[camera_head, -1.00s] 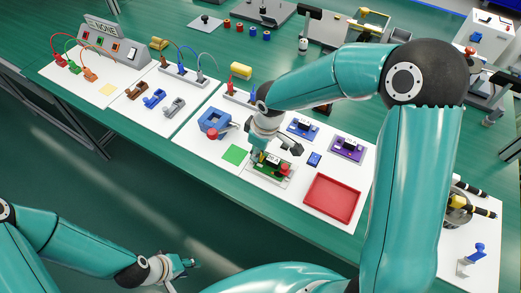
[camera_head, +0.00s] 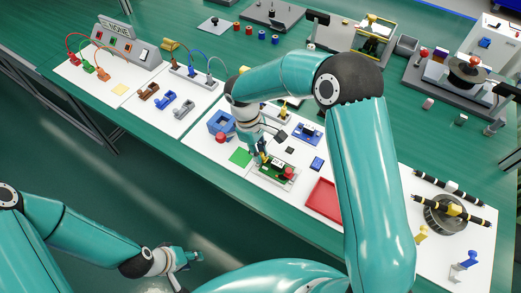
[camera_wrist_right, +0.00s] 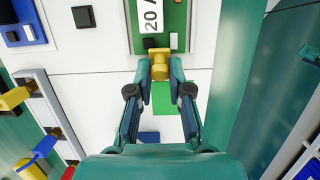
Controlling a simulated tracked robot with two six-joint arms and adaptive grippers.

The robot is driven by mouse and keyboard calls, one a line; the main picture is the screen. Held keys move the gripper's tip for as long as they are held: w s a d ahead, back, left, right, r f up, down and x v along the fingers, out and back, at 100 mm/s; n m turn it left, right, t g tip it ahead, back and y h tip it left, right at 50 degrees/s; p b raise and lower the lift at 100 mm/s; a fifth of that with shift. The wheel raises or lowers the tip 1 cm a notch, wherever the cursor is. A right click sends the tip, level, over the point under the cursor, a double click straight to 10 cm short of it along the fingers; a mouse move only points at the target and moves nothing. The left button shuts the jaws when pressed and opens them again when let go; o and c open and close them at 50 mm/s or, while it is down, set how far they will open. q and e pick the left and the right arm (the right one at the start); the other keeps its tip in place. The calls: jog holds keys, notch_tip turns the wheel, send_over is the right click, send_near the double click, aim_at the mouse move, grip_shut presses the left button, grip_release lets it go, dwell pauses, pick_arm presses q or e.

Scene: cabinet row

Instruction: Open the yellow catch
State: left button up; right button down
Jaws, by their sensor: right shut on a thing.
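The yellow catch (camera_wrist_right: 159,56) sits at the near edge of a green board (camera_wrist_right: 185,25) that carries a white "20" label. My right gripper (camera_wrist_right: 160,72) is shut on the catch, one finger on each side of it. In the head view my right gripper (camera_head: 258,150) is at the left end of the green board (camera_head: 277,168), and the catch is mostly hidden by the fingers. My left gripper (camera_head: 191,257) hangs low over the floor, away from the table; its fingers are too small to read.
A green square (camera_head: 240,157) and a blue block with a red knob (camera_head: 220,138) lie left of the board. A red tray (camera_head: 323,200) and a small blue block (camera_head: 317,163) are to its right. Black-and-yellow rods (camera_head: 452,209) lie farther right.

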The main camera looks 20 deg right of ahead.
jog(key=shift+w+r, duration=0.1)
jog(key=shift+w, duration=0.05)
jog(key=c, duration=1.2)
grip_release()
jog(key=shift+o, duration=0.7)
jog(key=v, duration=1.1)
jog(key=shift+r, duration=0.4)
